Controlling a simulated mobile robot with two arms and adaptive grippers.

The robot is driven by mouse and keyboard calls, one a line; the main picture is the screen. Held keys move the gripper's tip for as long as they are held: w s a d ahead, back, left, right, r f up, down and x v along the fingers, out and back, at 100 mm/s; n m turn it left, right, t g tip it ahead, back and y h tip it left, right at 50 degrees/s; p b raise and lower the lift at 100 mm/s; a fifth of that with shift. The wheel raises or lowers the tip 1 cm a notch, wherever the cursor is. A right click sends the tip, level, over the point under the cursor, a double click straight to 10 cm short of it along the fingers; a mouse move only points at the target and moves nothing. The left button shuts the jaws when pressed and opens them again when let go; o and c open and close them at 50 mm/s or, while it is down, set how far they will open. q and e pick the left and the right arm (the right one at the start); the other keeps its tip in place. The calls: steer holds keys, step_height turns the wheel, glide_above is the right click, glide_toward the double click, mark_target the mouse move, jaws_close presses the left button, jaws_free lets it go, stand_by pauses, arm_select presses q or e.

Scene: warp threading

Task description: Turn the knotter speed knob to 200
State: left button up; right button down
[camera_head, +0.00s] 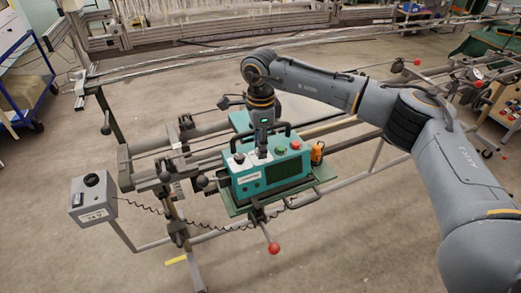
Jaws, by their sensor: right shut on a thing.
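The knotter (248,186) is a teal-green box on a green plate in the middle of the head view. Its sloped top has a dark knob on a white dial (239,158) at the left and a red button (295,145) at the right. My right gripper (261,153) points straight down onto the top, between these two. It is shut on a knob there, which its fingers mostly hide. The dial's marks and the knob's setting are too small to read. My left gripper is not in view.
A grey control box (92,198) on a bracket stands at the left, with a coiled cable running towards the knotter. A red-ended lever (273,247) sticks out at the front. An orange object (317,153) sits right of the knotter. Metal rails surround it; the front floor is clear.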

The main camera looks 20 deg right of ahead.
steer(key=shift+n+b, duration=0.3)
steer(key=shift+n, duration=0.4)
steer(key=c, duration=1.1)
jaws_free()
steer(key=shift+r, duration=0.1)
steer(key=shift+o, duration=0.2)
